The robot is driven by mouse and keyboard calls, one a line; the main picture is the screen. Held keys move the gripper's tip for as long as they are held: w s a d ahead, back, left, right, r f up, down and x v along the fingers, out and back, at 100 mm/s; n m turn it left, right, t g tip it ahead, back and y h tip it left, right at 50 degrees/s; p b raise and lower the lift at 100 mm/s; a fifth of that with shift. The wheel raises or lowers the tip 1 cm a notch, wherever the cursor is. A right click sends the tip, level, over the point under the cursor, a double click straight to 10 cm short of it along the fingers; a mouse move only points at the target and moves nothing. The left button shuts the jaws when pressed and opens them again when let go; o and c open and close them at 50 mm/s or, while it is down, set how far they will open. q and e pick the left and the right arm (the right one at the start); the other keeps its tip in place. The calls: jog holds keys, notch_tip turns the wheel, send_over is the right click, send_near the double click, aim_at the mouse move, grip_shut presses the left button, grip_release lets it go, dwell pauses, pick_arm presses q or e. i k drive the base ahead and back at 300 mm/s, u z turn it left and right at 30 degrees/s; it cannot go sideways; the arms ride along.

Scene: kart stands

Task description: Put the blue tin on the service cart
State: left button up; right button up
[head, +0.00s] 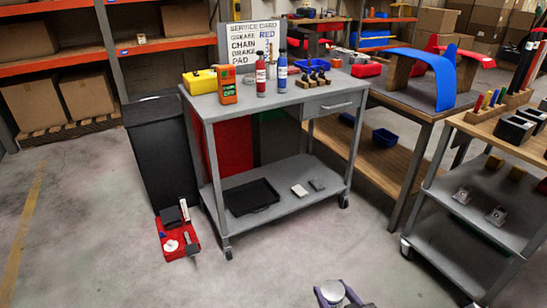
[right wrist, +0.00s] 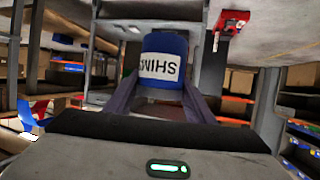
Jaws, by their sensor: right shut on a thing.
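The blue tin (right wrist: 164,58) with a white label reading SHIMS is between the fingers of my right gripper (right wrist: 160,90) in the right wrist view. In the head view my right gripper (head: 340,294) is at the bottom edge, shut on the tin, whose round silvery lid (head: 332,290) shows between the fingers. The grey service cart (head: 262,105) with a service card sign (head: 253,43) stands beyond it, in the middle. The gripper and tin are apart from the cart, on its near side. My left gripper is not in view.
On the cart's top are a yellow box (head: 200,82), an orange device (head: 227,84), red and blue bottles and several small dark-topped items; its front top is clear. A black tray (head: 251,197) lies on its lower shelf. Another grey cart (head: 470,195) stands right; a red tray (head: 178,240) lies on the floor.

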aim_at(340, 80)
jog(key=i, duration=2.1)
jog(key=z, duration=0.25)
